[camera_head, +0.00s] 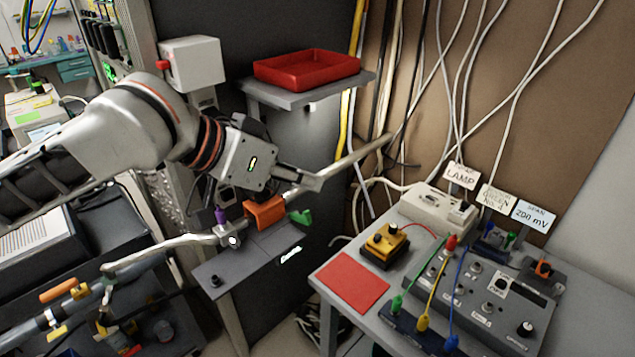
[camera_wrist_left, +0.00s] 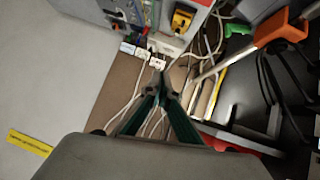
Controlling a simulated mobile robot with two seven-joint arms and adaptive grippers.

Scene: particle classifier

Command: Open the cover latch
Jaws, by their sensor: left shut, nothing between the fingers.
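My left gripper (camera_head: 316,180) is shut and empty, its fingers pointing right in the head view. In the left wrist view its dark green fingers (camera_wrist_left: 160,88) meet at the tips with nothing between them. An orange clamp-like block (camera_head: 265,212) sits on the metal pipe, below and left of the fingertips and apart from them. It also shows at the upper right of the left wrist view (camera_wrist_left: 278,27). A green lever-like piece (camera_head: 300,216) is just right of it. I cannot tell which part is the cover latch. My right gripper is not in view.
A grey box top (camera_head: 235,272) lies below the pipe, with a purple knob (camera_head: 221,216) near it. A red tray (camera_head: 306,68) stands on a shelf above. A table with a red mat (camera_head: 350,281), a yellow box (camera_head: 386,243) and cabled control panels is at right. Loose cables hang behind.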

